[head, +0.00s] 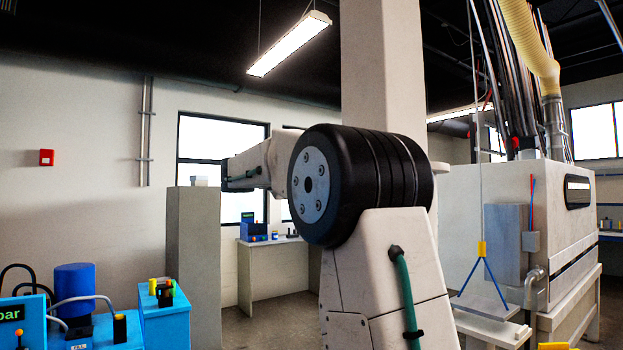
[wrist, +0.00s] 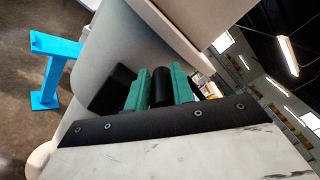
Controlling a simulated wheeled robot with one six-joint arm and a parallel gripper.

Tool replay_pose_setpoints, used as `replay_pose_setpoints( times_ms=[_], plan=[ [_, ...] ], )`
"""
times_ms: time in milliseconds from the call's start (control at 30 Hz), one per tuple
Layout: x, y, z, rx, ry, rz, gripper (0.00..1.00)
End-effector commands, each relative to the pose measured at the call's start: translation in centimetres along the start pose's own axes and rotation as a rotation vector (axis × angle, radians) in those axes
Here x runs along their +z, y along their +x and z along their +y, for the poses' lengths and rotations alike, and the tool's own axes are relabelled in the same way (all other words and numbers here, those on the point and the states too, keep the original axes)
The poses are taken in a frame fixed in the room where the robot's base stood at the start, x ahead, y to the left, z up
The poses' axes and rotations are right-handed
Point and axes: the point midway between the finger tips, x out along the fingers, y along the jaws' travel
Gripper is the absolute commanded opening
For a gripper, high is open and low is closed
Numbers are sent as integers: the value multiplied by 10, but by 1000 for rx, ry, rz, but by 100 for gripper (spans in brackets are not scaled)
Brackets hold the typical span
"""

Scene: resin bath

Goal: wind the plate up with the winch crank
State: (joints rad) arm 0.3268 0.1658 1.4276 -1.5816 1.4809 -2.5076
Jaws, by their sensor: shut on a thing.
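In the wrist view, my gripper (wrist: 161,88) has its two teal fingers closed around a black cylindrical grip (wrist: 161,86), which looks like the winch crank's handle. The rest of the crank and the winch drum are not clearly visible. In the head view, my gripper is hidden behind my arm. The flat grey plate (head: 487,306) hangs at the right from blue slings below a yellow hook block (head: 482,249) on a thin line. It is close above a pale bench; I cannot tell whether it touches.
A large pale machine housing (head: 560,205) stands behind the plate. Blue equipment (head: 95,325) is at the lower left, next to a grey pillar (head: 192,265). A bright blue stand (wrist: 48,75) is on the floor in the wrist view. Open floor shows beyond the pillar.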

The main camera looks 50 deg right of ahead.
Motion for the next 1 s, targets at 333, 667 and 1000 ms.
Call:
replay_pose_setpoints(
  times_ms=[333,667,1000],
  plan=[
    [-3,-1,12,11,-18,6,47],
    [-3,0,9,8,-13,6,47],
    [-2,-11,8,8,-12,3,47]
  ],
)
